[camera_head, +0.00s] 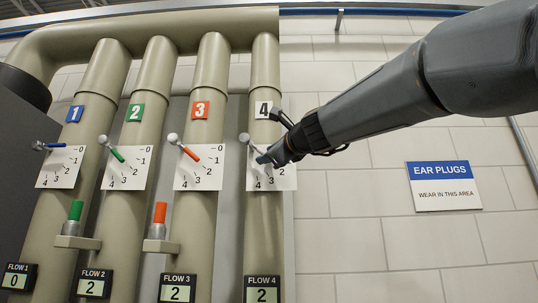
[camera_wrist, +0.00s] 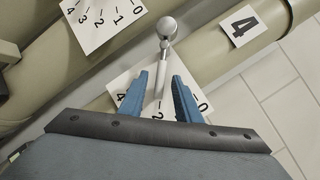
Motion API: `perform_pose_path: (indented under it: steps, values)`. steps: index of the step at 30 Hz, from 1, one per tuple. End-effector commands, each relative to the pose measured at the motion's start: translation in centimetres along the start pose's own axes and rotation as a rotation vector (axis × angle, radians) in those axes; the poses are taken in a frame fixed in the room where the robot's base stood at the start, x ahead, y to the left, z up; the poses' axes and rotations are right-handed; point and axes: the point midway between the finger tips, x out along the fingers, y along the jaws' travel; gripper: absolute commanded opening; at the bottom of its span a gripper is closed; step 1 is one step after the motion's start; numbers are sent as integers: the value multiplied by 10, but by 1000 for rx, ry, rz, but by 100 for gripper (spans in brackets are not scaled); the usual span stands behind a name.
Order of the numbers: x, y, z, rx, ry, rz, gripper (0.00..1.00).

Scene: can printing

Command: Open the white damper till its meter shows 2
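The white damper lever (camera_head: 252,146) is on pipe 4 and has a silver ball end (camera_wrist: 167,27). Its white dial card (camera_head: 285,179) is behind it, partly covered by my gripper. The FLOW 4 meter (camera_head: 262,290) reads 2. My gripper (camera_head: 266,158) is at the lever. In the wrist view, the blue fingers of my gripper (camera_wrist: 163,78) are apart, one on each side of the white lever shaft (camera_wrist: 158,86), with gaps showing. The part of the shaft lower between the fingers is hard to make out.
The blue (camera_head: 55,146), green (camera_head: 117,154) and orange (camera_head: 190,153) levers are on the pipes to the left. FLOW 1 reads 0; FLOW 2 and FLOW 3 read 2. Green (camera_head: 76,210) and orange (camera_head: 160,212) pieces stand on small ledges. An ear plugs sign (camera_head: 444,186) hangs right.

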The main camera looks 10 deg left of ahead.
Motion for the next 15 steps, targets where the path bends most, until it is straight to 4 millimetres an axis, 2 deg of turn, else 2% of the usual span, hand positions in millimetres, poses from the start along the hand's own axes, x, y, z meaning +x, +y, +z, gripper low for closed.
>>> perform_pose_path:
  steps: [4, 8, 15]
  values:
    - [-2, 0, 0, 0, -1, 0, 30]
    - [-14, 0, 0, -1, -1, -1, 30]
    - [-51, 0, -1, -1, -1, -2, 30]
